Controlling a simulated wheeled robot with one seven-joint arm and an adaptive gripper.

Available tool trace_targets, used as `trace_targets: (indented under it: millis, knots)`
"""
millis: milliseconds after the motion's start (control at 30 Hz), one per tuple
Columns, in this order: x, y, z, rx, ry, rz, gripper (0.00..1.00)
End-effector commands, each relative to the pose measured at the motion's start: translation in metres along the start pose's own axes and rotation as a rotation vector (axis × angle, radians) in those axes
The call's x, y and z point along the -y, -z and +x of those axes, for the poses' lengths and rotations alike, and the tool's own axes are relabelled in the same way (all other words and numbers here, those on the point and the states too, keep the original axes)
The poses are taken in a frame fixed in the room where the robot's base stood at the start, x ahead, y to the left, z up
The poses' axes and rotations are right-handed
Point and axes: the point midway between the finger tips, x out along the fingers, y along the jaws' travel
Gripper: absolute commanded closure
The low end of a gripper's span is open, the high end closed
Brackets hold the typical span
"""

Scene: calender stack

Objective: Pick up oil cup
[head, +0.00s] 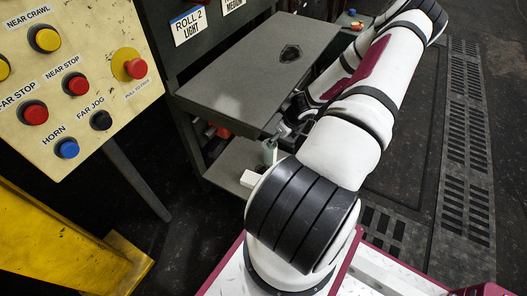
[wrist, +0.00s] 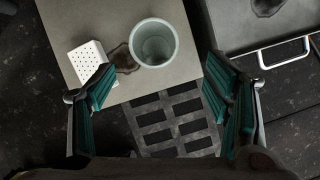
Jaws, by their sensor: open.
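The oil cup appears to be a pale, translucent round cup (wrist: 155,43), seen from above with its mouth up. It stands on a grey surface in the wrist view. My gripper (wrist: 162,72) has teal-padded fingers spread wide and empty. In the wrist view the cup lies beyond and between the fingertips. The gap in height between them cannot be told.
A white perforated block (wrist: 88,62) sits left of the cup, with a dark brown patch (wrist: 122,58) between them. A metal handle (wrist: 284,55) is at the right. A button panel (head: 75,75) stands at the left.

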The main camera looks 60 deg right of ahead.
Motion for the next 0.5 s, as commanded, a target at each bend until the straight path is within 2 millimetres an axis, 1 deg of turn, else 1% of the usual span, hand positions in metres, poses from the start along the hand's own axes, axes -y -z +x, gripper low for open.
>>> trace_targets:
  millis: [300,400,500]
  knots:
    - [-0.002,0.001,0.059,0.0,-0.002,0.0,0.29]
    - [-0.001,0.001,0.073,0.0,-0.002,0.0,0.29]
    - [-0.001,0.001,0.081,0.0,-0.001,-0.001,0.29]
